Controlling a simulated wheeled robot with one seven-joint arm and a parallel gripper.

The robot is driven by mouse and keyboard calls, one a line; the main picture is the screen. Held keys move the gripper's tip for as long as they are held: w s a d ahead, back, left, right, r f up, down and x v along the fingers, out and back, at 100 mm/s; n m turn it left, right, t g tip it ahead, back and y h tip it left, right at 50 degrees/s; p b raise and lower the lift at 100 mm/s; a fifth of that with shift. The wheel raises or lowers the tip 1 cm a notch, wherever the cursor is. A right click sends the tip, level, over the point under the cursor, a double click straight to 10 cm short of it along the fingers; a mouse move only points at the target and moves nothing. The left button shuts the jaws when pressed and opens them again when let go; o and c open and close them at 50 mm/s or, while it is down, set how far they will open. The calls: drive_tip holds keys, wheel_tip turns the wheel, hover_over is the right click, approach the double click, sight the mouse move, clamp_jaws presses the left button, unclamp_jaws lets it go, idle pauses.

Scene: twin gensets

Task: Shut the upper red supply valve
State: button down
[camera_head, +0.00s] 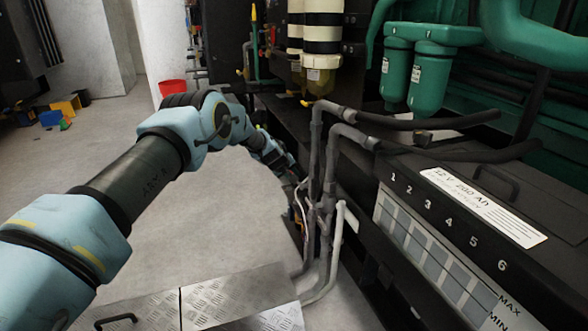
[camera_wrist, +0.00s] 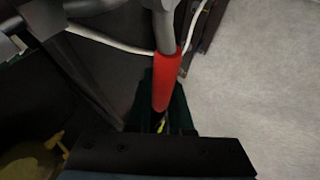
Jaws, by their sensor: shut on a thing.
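In the wrist view, a red-sleeved lever handle (camera_wrist: 165,82) runs up and down the picture, with a grey metal part above it. My gripper (camera_wrist: 167,108) has its dark green fingers on either side of the red sleeve's lower part and is shut on it. The pictures do not show whether this is the upper valve, and no valve body can be made out clearly. In the head view, my arm reaches down behind the grey pipes, and its end is largely hidden there. The red handle cannot be made out in that view.
Grey pipes (camera_head: 316,150) stand close beside my arm's end. A black battery box (camera_head: 455,200) is at the right, with a green engine (camera_head: 535,60) behind. Metal tread plates (camera_head: 235,300) lie in front. A white cable (camera_wrist: 110,40) passes by the handle. Floor at left is open.

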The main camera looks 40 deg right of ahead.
drive_tip(key=shift+s+f+g, duration=0.1)
drive_tip(key=shift+f+g, duration=0.3)
drive_tip(key=shift+f, duration=0.1)
drive_tip(key=c, duration=1.1)
unclamp_jaws()
drive_tip(key=p+v, duration=0.1)
drive_tip(key=v, duration=0.9)
drive_tip(key=shift+r+p, duration=0.3)
drive_tip(key=shift+r, duration=0.1)
drive_tip(key=shift+a, duration=0.15)
